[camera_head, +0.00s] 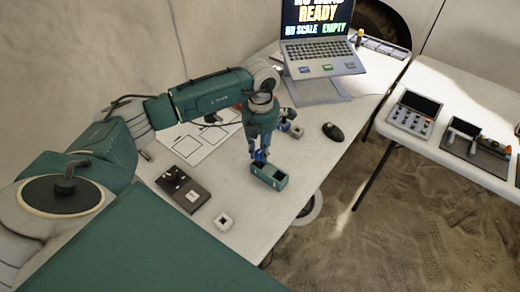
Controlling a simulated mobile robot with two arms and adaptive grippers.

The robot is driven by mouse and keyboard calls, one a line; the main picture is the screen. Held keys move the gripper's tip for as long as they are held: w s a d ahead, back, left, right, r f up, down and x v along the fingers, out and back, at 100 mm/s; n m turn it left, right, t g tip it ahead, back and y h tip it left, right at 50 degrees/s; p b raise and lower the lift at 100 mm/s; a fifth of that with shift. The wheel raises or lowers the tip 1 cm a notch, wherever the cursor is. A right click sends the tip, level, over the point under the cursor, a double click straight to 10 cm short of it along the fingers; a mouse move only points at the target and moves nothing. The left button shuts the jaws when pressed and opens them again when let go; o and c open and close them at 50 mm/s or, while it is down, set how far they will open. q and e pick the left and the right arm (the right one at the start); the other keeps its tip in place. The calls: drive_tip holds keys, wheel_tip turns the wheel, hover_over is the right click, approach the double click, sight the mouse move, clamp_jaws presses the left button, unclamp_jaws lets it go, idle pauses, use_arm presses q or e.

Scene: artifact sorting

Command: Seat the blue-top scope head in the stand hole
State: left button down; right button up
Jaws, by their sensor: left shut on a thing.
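My left gripper (259,152) comes down over the table and is shut on the blue-top scope head (260,157), of which only a small blue part shows between the fingers. A teal block with dark openings, which looks like the stand (270,179), is on the table directly below the gripper. The scope head is at the stand's left opening. I cannot tell whether it is inside the hole or just above it. My right gripper is not in view.
A dark device (183,189) and a small white block (224,221) lie left of the stand. A mouse (332,131) and a laptop (322,55) are behind it. Small blocks (292,129) stand near the gripper. The table's right edge is close to the stand.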

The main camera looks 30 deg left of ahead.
use_arm(q)
drive_tip(key=shift+f, duration=0.2)
drive_tip(key=c, duration=1.5)
unclamp_jaws()
drive_tip(key=shift+r, duration=0.4)
wheel_tip(320, 180, up, 12)
drive_tip(key=b, duration=0.2)
drive_tip(key=shift+w+f+b, duration=0.1)
drive_tip(key=shift+f+b, duration=0.05)
drive_tip(key=shift+b, duration=0.2)
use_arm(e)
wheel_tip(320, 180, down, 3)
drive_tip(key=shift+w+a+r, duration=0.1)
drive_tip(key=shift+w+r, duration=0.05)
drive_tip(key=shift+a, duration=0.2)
